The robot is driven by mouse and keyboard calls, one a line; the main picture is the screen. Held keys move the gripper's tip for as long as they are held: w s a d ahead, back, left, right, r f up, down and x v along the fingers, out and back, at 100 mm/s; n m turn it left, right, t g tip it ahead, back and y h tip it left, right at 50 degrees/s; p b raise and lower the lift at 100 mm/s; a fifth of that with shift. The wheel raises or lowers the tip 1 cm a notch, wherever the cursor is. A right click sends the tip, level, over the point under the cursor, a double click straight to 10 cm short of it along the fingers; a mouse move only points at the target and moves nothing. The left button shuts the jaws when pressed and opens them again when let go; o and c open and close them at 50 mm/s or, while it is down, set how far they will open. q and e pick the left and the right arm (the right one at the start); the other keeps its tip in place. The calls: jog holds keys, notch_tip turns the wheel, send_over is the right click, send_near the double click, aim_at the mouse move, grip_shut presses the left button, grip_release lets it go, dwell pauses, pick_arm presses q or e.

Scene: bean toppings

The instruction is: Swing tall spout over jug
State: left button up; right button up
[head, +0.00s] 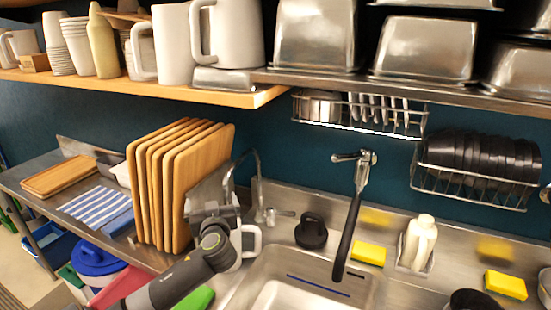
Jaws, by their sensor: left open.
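A tall, thin metal spout (257,170) with a curved top rises from the back of the sink area, its tap base standing on the steel counter. My left gripper (214,213) is open in front of the cutting boards, left of the spout's base; whether it touches the spout I cannot tell. A white handle-like loop (259,240) shows just right of my left wrist, partly hidden by it; I cannot tell if it belongs to a jug. Large white jugs (228,35) stand on the upper shelf. My right gripper is not in view.
Upright wooden cutting boards (155,200) stand close left of my gripper. A black-handled sprayer (347,238) hangs over the sink (300,268). A black knobbed item (311,233), a yellow sponge (369,253) and a white bottle (419,240) line the back counter.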

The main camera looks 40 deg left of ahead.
pick_arm(q)
jog(key=s+p+v, duration=0.1)
jog(key=v, duration=0.7)
jog(key=shift+a, duration=0.4)
jog(key=shift+s+a, duration=0.1)
dwell(0.4)
